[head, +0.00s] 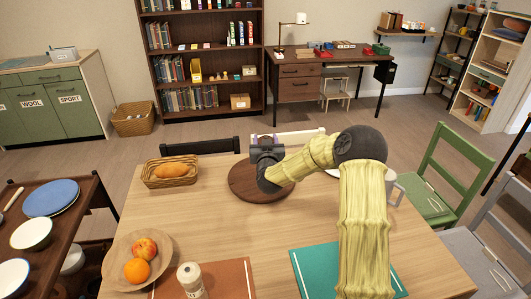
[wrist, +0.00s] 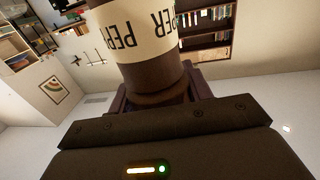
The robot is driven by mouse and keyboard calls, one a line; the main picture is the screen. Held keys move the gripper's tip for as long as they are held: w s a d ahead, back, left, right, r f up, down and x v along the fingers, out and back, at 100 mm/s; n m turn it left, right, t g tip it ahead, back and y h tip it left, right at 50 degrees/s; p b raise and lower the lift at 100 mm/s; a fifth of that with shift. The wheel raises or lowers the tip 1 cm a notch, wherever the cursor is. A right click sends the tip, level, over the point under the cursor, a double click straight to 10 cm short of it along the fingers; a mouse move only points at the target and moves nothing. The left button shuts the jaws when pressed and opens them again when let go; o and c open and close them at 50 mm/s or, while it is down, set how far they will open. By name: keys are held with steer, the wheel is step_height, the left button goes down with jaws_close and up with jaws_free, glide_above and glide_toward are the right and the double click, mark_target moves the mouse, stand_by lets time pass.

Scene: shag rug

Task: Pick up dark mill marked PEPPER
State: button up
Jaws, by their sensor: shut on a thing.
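In the head view my gripper (head: 265,143) is over the far part of the wooden table (head: 220,225), near the round dark board (head: 243,184). The mill is mostly hidden behind my gripper there. I cannot tell from these frames how high it is above the board.
A bread basket (head: 170,172) stands left of the board. A fruit bowl (head: 138,262), a pale-labelled jar (head: 190,280), a brown mat (head: 235,280) and a teal mat (head: 312,270) are at the near side. A mug (head: 395,192) stands right of my arm. Chairs edge the table.

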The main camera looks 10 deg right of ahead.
steer(key=shift+r, duration=1.15)
steer(key=shift+f, duration=0.1)
